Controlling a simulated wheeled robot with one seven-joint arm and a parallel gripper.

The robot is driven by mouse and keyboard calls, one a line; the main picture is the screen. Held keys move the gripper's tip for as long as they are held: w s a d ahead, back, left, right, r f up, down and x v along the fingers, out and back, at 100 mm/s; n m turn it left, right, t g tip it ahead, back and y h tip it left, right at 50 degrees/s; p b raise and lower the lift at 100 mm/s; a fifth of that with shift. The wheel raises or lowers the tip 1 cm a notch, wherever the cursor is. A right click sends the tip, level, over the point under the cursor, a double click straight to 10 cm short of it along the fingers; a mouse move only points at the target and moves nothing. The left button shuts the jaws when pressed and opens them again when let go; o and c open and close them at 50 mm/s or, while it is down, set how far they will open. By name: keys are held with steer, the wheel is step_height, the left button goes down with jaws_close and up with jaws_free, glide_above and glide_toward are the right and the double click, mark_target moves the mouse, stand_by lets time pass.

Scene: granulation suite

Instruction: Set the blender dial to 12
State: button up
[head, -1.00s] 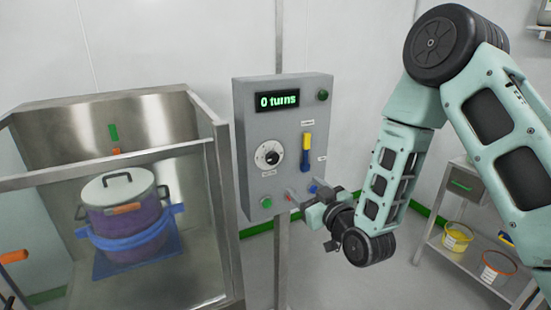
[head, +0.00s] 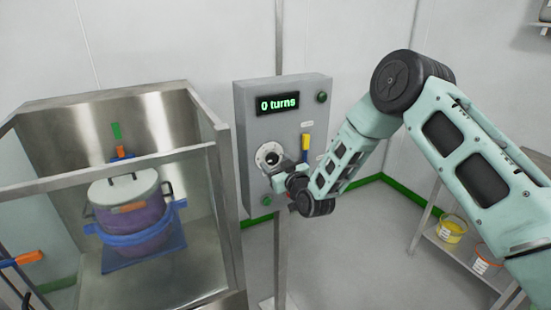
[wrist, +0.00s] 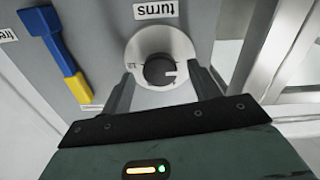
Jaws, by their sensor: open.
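The blender dial (head: 270,156) is a dark knob on a pale round plate on the grey control box (head: 250,190). In the wrist view the dial knob (wrist: 159,70) shows a white mark at its right side. The display (head: 278,104) reads "0 turns" in green. My gripper (wrist: 162,85) is open, with one finger at each side of the dial plate in the wrist view. The knob lies between the fingertips, and I cannot tell whether they touch it. In the head view my gripper partly covers the dial's lower right.
A yellow and blue lever (wrist: 62,55) sits beside the dial. Green buttons (head: 322,97) (head: 267,200) are on the box. A steel-framed enclosure (head: 215,150) with a lidded purple drum (head: 130,218) stands left. A shelf (head: 440,245) with tubs is at right.

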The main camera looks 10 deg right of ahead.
steer(key=shift+w+a, duration=0.1)
steer(key=shift+w, duration=0.4)
steer(key=c, duration=1)
steer(key=shift+o, duration=0.2)
steer(key=shift+f, duration=0.1)
